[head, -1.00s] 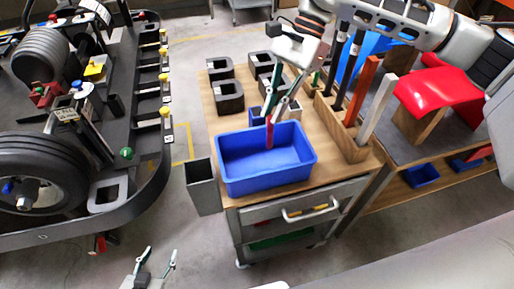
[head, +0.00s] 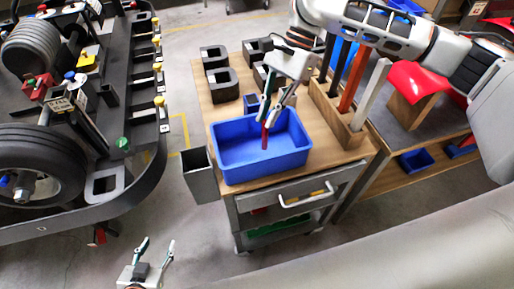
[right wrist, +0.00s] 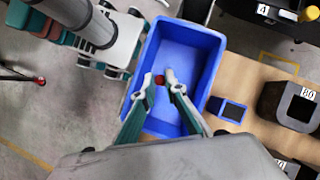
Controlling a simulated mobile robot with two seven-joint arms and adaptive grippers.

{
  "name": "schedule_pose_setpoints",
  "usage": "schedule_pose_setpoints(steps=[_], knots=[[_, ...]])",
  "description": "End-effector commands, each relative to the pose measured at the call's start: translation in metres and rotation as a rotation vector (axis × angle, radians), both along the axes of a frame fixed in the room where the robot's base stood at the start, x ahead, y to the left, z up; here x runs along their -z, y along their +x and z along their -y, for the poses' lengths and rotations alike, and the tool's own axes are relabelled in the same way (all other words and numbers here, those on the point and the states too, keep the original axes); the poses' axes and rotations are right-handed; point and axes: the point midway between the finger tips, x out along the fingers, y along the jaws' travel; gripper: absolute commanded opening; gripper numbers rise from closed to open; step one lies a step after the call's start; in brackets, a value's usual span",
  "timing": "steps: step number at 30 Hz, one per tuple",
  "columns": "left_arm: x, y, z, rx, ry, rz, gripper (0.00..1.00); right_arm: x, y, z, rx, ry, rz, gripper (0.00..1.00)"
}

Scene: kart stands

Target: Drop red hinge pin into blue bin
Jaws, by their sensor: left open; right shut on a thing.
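The blue bin (head: 230,166) stands on the wooden top of a grey cart; it also shows in the right wrist view (right wrist: 205,50). My right gripper (head: 267,120) is shut on the red hinge pin (head: 265,138), which hangs upright over the bin's inside. In the right wrist view, the pin's round red end (right wrist: 159,79) shows between the fingertips of my right gripper (right wrist: 160,84). I cannot tell whether the pin's lower end touches the bin floor. My left gripper (head: 155,248) is open and empty, low over the floor in front of the cart.
A wooden rack (head: 345,128) with upright bars stands right of the bin. Black blocks (head: 221,86) and a small blue box (head: 252,103) sit behind it. A grey open holder (head: 200,176) hangs at the cart's left side. The kart (head: 130,165) stands at left.

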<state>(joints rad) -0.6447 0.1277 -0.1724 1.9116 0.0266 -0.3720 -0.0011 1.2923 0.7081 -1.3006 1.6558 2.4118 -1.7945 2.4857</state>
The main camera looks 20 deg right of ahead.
Motion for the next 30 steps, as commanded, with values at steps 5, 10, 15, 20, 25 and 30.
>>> schedule_pose_setpoints(steps=[5, 10, 15, 20, 25, 30], knots=[[0.000, -0.001, 0.001, -0.004, -0.004, -0.002, 0.47, 0.000, 0.000, 0.000, 0.000, 0.000, 0.000, 0.31], [0.002, -0.004, 0.004, -0.010, -0.011, -0.007, 0.47, 0.000, 0.000, 0.000, 0.000, 0.000, 0.000, 0.31], [0.006, -0.009, 0.001, -0.008, -0.006, -0.019, 0.47, -0.002, 0.001, 0.001, 0.000, -0.001, 0.001, 0.31], [0.005, -0.008, 0.002, -0.007, -0.006, -0.015, 0.47, -0.018, 0.007, 0.009, 0.004, -0.001, 0.004, 0.31], [0.004, -0.007, 0.002, -0.006, -0.006, -0.013, 0.47, -0.048, 0.016, 0.024, 0.003, -0.001, 0.004, 0.31], [0.004, -0.006, 0.002, -0.006, -0.006, -0.013, 0.47, -0.077, 0.024, 0.038, 0.002, -0.001, 0.003, 0.31]])
